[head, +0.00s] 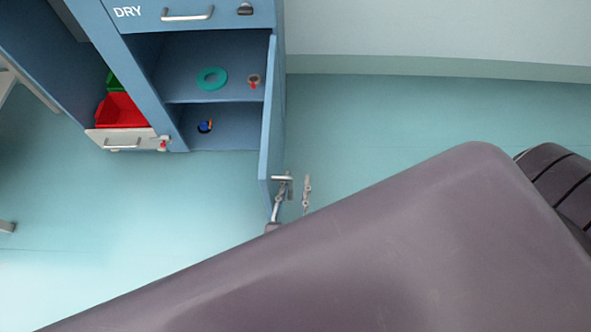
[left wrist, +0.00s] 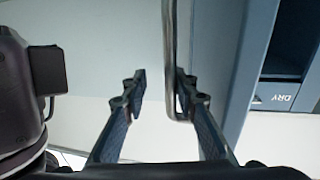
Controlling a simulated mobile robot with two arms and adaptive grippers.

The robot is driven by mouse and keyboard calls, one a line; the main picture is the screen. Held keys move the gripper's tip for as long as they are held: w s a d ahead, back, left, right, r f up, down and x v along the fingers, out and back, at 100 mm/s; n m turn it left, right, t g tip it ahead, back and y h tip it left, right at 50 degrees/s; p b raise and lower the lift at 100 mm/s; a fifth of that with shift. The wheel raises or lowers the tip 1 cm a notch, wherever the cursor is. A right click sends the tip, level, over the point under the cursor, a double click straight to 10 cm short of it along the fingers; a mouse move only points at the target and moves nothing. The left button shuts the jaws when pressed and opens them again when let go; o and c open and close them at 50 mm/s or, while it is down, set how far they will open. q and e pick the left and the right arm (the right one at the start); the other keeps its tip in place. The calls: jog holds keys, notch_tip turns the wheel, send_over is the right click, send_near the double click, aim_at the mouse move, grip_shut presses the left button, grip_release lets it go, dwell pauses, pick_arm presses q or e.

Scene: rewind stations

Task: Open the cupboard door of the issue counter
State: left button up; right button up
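The blue cupboard door (head: 267,115) stands swung wide open, seen nearly edge-on in the head view. Its metal handle (head: 283,177) is on the outer face near the free edge. My left gripper (head: 293,192) is at the handle with its fingers spread apart. In the left wrist view, the handle bar (left wrist: 169,55) lies between the two open fingers (left wrist: 160,88), close to the right one, beside the door panel (left wrist: 220,60). The issue counter (head: 230,15) carries the label DRY on its drawer. My right gripper is not in view.
Inside the open cupboard, a teal ring (head: 211,78) and a small brown ring with a red tag (head: 254,80) lie on the shelf (head: 185,88). A blue and orange item (head: 205,126) is below. A red bin (head: 121,110) stands left. Floor right of the door is clear.

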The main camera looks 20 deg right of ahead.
pick_arm(q)
jog(key=v, duration=1.2)
dwell(0.4)
